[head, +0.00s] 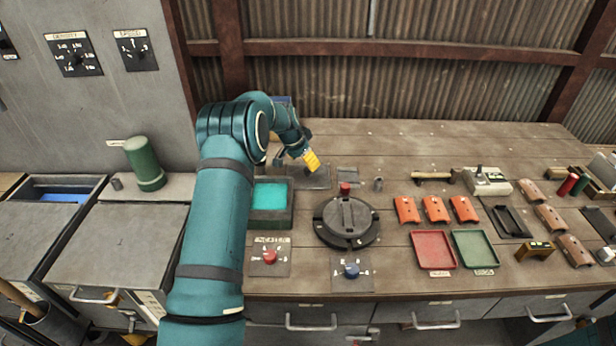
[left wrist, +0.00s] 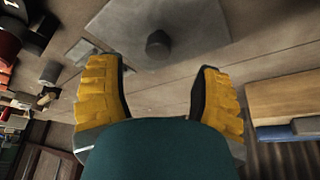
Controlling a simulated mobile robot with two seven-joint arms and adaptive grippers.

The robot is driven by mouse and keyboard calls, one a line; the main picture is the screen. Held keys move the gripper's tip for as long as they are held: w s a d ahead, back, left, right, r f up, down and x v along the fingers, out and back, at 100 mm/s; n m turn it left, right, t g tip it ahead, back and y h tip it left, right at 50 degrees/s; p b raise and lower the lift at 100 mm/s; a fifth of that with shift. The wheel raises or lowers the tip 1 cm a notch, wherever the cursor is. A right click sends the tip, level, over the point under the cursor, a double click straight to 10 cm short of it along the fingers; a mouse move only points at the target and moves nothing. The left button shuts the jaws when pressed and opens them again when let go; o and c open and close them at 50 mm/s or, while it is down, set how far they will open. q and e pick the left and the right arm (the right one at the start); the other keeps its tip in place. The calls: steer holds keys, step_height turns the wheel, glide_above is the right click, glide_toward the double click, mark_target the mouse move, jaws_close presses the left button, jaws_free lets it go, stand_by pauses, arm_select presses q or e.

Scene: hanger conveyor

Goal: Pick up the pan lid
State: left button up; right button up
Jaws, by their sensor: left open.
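A flat grey square plate with a dark round knob, which looks like the pan lid (left wrist: 180,24), lies on the wooden bench in the left wrist view. In the head view the plate (head: 318,183) is partly hidden by my left gripper. My left gripper (head: 311,160) is open and empty, with yellow fingertips, above the plate. In the left wrist view the knob (left wrist: 158,44) shows in line with the gap between the fingertips (left wrist: 162,70). I see no contact. My right gripper is not in view.
A round black device (head: 347,228) stands in front of the plate, and a box with a teal top (head: 270,200) at its left. A small grey cylinder (head: 378,184) stands to the right. Orange pieces (head: 436,209), a red tray (head: 433,264) and a green tray (head: 476,262) lie further right.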

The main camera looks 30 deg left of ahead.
mark_target(308, 170)
arm_select(q)
steer(key=x, duration=0.5)
steer(key=shift+s+f, duration=0.15)
steer(key=shift+f, duration=0.05)
jaws_close()
